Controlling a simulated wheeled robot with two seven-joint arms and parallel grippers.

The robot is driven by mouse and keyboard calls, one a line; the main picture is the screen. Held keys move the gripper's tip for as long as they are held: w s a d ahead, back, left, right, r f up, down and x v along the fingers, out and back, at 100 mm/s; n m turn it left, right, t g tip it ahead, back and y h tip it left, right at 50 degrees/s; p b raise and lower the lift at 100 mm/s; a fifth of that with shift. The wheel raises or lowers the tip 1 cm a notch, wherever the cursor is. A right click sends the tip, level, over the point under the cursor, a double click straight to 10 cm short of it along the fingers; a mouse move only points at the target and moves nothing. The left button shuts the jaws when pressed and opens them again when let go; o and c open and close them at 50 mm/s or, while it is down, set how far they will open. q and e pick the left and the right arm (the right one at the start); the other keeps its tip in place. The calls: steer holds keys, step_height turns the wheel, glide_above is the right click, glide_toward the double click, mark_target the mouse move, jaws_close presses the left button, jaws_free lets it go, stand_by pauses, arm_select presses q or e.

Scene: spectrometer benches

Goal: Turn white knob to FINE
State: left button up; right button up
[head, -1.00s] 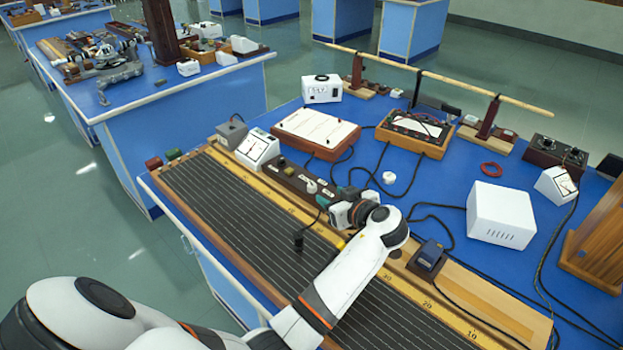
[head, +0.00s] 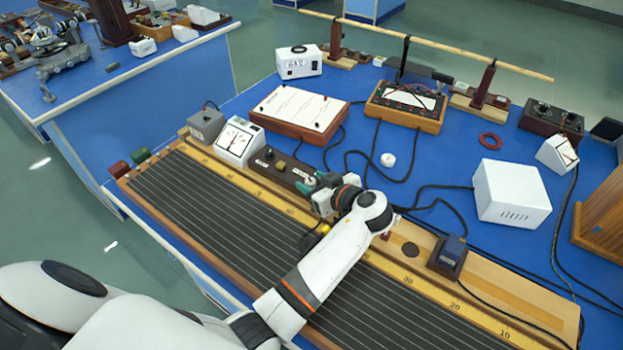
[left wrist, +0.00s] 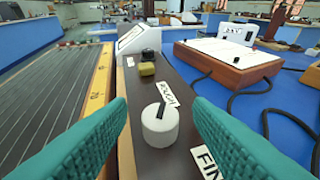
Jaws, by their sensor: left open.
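The white knob (left wrist: 160,127) is a short round cap with a dark pointer line on a dark control box (left wrist: 150,75). Its pointer points towards the ROUGH label (left wrist: 168,93). The FINE label (left wrist: 207,161) lies to the knob's right, partly cut off by a finger. My left gripper (left wrist: 160,112) is open, its teal fingers on either side of the knob with gaps showing. In the head view my left gripper (head: 312,184) is over the near end of the control box, and the knob is hard to make out there. My right gripper is not in view.
A white meter (head: 239,141) stands at the box's far end. A slide-wire board (head: 190,195) lies along the bench's near side. A white-topped wooden box (head: 300,112), black cables and a white box (head: 509,193) are behind and to the right.

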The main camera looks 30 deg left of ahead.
arm_select(q)
steer(key=c, duration=1)
